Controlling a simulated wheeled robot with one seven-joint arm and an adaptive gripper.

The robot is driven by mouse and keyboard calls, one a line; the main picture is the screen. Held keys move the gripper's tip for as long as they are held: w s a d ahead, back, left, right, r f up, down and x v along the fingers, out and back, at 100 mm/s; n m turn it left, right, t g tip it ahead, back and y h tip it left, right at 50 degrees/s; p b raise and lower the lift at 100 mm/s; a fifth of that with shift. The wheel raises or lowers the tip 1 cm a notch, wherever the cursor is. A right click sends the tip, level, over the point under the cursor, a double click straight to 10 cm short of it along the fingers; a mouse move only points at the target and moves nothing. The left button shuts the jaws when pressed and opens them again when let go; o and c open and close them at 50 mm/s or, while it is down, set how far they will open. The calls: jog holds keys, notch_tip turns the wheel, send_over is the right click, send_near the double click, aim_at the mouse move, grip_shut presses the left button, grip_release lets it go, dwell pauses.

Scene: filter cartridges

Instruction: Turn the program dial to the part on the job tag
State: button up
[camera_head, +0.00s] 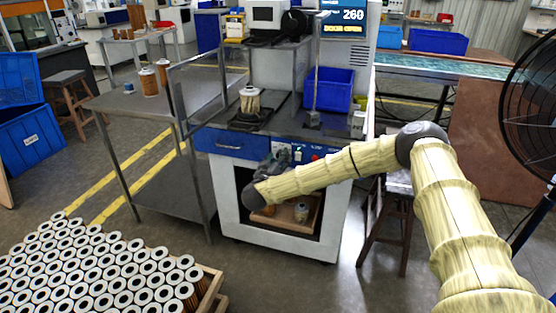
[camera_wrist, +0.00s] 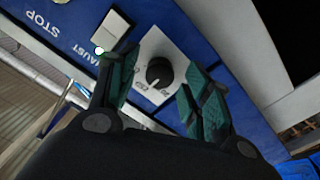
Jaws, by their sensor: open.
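The program dial (camera_wrist: 158,72) is a round black knob on a white plate with small markings, on the machine's blue panel (camera_wrist: 195,20). My gripper (camera_wrist: 161,66) is open, with one green-padded finger on each side of the dial. I see a gap between the knob and both fingers; the depth is hard to judge. In the head view my gripper (camera_head: 277,160) is at the front panel and partly hides it. The dial's pointer setting is too small to read surely. I cannot make out the job tag's text in either view.
A pale rocker switch (camera_wrist: 110,28) labelled EXHAUST sits beside the dial. A screen (camera_head: 347,20) reads 260 and DOOR OPEN. The machine's lower compartment is open, with a wooden tray (camera_head: 312,212) inside. A pallet of filter cartridges (camera_head: 207,290) stands at front left.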

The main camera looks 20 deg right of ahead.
jog(key=shift+c, duration=0.2)
jog(key=c, duration=1)
jog(key=shift+r+m+p, duration=0.3)
jog(key=shift+m+p, duration=0.2)
jog(key=shift+p, duration=0.6)
jog(key=m, duration=1)
jog(key=shift+f+m+b, duration=0.3)
jog(key=shift+m+b, duration=0.1)
